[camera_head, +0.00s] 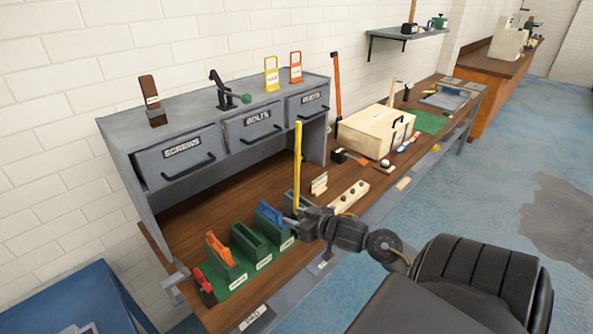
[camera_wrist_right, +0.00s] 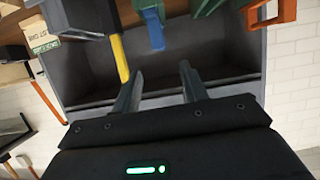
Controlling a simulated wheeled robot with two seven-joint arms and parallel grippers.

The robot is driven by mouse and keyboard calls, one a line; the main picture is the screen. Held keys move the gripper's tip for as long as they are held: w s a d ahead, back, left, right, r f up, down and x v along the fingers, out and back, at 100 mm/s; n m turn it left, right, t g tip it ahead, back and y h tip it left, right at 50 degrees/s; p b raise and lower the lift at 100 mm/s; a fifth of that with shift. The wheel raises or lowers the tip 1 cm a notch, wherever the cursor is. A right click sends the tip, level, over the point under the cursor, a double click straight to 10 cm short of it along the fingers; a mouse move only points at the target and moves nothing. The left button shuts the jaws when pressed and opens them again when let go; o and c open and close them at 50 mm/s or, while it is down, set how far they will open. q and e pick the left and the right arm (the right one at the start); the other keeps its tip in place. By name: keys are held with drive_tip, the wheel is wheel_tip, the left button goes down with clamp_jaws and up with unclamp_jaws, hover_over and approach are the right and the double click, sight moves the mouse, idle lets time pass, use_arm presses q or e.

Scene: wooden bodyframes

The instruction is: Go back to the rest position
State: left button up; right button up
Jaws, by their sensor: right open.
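My right gripper (camera_head: 290,217) is at the bench's front edge, close to the blue-handled tool (camera_head: 270,212) in its green holder. In the right wrist view, the two fingers of my right gripper (camera_wrist_right: 160,88) stand apart with nothing between them. The blue tool (camera_wrist_right: 154,28) hangs in the upper middle of that view, beyond the fingertips, and a yellow upright bar (camera_wrist_right: 119,58) is to its left. My left gripper is in neither view.
A yellow bar (camera_head: 298,165) rises behind my gripper. A grey drawer cabinet (camera_head: 180,155), wooden block (camera_head: 347,197) and pale box (camera_head: 372,131) are near. The floor (camera_head: 490,165) at right is clear.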

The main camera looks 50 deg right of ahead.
idle(0.8)
drive_tip(key=s+a+f+n+g, duration=0.1)
drive_tip(key=s+a+f+g, duration=0.45)
drive_tip(key=s+a, duration=0.55)
drive_tip(key=s+a+f+n+g, duration=0.1)
drive_tip(key=s+a+f+g, duration=0.5)
drive_tip(key=s+a, duration=0.5)
drive_tip(key=s+d+f+b, duration=0.1)
drive_tip(key=s+f+b, duration=0.1)
drive_tip(key=f, duration=1.4)
drive_tip(key=s+f+b, duration=0.1)
drive_tip(key=s+f, duration=0.1)
drive_tip(key=f, duration=1.4)
drive_tip(key=s+d+f+g+b, duration=0.1)
drive_tip(key=s+d+f+b, duration=0.1)
drive_tip(key=s+f, duration=1.3)
drive_tip(key=shift+d+f+n, duration=0.25)
drive_tip(key=shift+d+n, duration=0.05)
drive_tip(key=shift+d, duration=0.15)
